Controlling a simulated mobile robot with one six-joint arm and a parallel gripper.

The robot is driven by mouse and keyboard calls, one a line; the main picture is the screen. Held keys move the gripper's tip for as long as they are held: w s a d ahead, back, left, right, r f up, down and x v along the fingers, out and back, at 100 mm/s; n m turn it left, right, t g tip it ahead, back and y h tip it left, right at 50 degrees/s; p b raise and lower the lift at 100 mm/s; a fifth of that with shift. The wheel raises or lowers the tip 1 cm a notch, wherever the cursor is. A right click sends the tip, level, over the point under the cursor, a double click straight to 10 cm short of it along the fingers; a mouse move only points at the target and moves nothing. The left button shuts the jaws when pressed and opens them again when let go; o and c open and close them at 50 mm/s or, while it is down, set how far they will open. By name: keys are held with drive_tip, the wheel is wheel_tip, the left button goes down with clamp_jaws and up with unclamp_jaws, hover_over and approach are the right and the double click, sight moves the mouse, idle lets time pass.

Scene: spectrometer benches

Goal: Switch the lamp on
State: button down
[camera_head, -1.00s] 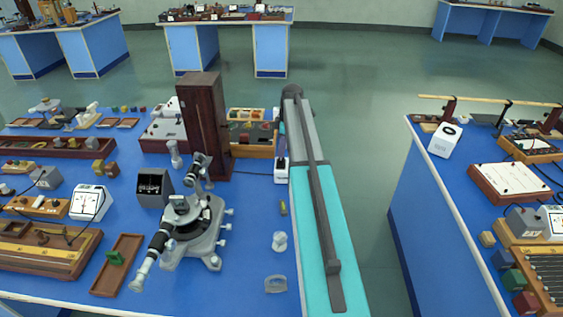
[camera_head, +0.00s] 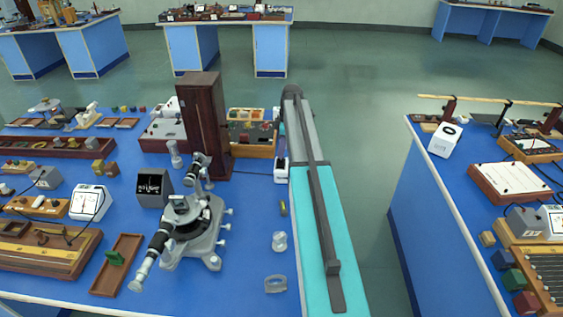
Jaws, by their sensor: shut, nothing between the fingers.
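A tall dark-brown wooden box (camera_head: 203,125), perhaps the lamp's housing, stands upright at the back of the blue bench; no glow shows on it. A thin dark cable runs from near its base to a narrow whitish unit (camera_head: 281,165) beside my arm, perhaps its switch; its switch position is too small to tell. A grey spectrometer (camera_head: 193,233) with black telescope tubes stands in front of the wooden box. A small dark-faced box (camera_head: 153,187) left of it shows white marks on its face.
A clear glass piece (camera_head: 279,241) and a grey ring-like piece (camera_head: 276,284) lie close left of my arm. A wooden tray (camera_head: 117,265) with a green piece lies front left. Another crowded bench (camera_head: 418,205) stands right, beyond an open floor gap.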

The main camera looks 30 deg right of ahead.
drive_tip(key=shift+f, duration=0.55)
idle(0.4)
drive_tip(key=shift+r, duration=0.1)
wheel_tip(320, 180, up, 7)
drive_tip(key=p, duration=0.3)
idle(1.0)
drive_tip(key=shift+s, duration=0.1)
idle(0.5)
